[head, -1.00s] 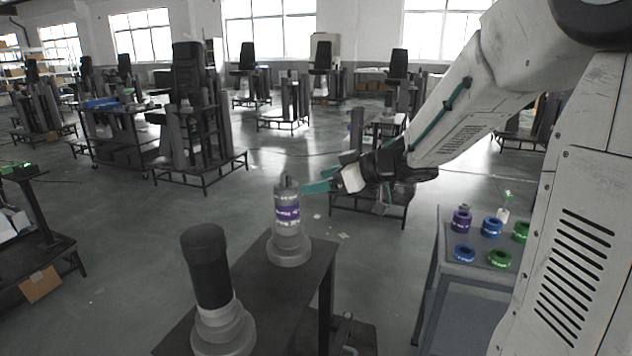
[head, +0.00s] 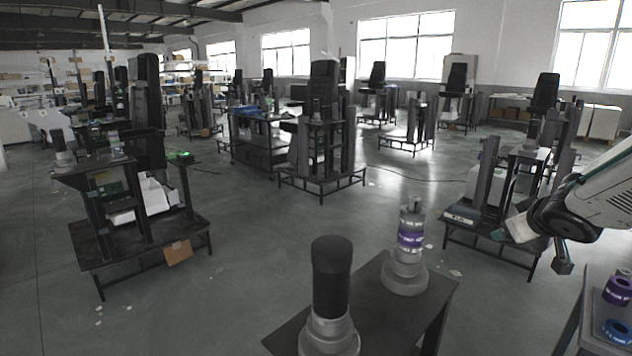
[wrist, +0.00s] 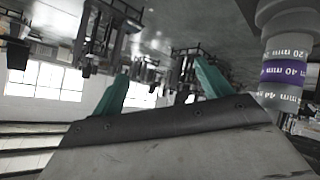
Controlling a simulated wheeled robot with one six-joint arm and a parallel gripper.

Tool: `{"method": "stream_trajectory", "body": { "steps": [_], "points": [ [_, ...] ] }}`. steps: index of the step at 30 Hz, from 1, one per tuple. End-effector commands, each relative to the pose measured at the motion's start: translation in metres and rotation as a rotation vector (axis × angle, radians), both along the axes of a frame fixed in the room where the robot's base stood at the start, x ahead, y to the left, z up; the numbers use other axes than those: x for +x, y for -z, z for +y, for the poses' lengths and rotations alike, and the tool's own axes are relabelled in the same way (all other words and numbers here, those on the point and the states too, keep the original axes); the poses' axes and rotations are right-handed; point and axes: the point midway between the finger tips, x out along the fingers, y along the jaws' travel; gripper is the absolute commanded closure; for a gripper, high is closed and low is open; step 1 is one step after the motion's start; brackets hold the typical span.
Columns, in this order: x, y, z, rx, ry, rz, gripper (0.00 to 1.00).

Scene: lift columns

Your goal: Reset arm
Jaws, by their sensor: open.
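My arm (head: 603,193) reaches in from the right edge of the head view. My gripper shows in the wrist view (wrist: 158,92) with its two teal fingers spread apart and nothing between them. In the head view the gripper is mostly hidden behind the dark wrist joint. A grey column with a purple band (head: 411,240) stands upright on the dark table, left of the gripper and apart from it. The same column appears upside down at the right of the wrist view (wrist: 287,70).
A black-topped column (head: 331,280) stands nearer on the same dark table (head: 375,305). A side table at the lower right holds a purple ring (head: 618,289) and a blue ring (head: 616,332). Lift stands fill the background. Open floor (head: 230,290) lies to the left.

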Motion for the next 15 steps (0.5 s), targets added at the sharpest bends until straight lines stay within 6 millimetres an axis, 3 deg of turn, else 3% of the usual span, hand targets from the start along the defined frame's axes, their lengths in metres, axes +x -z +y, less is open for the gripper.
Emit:
{"method": "stream_trajectory", "body": {
  "steps": [4,7,12,15],
  "points": [
    [-0.069,0.003,-0.008,-0.029,0.240,0.190,0.23],
    [-0.125,0.010,0.009,0.014,0.347,0.359,0.23],
    [-0.228,0.017,0.080,0.186,0.378,0.669,0.23],
    [-0.277,0.015,0.126,0.299,0.319,0.794,0.23]
  ]
}}
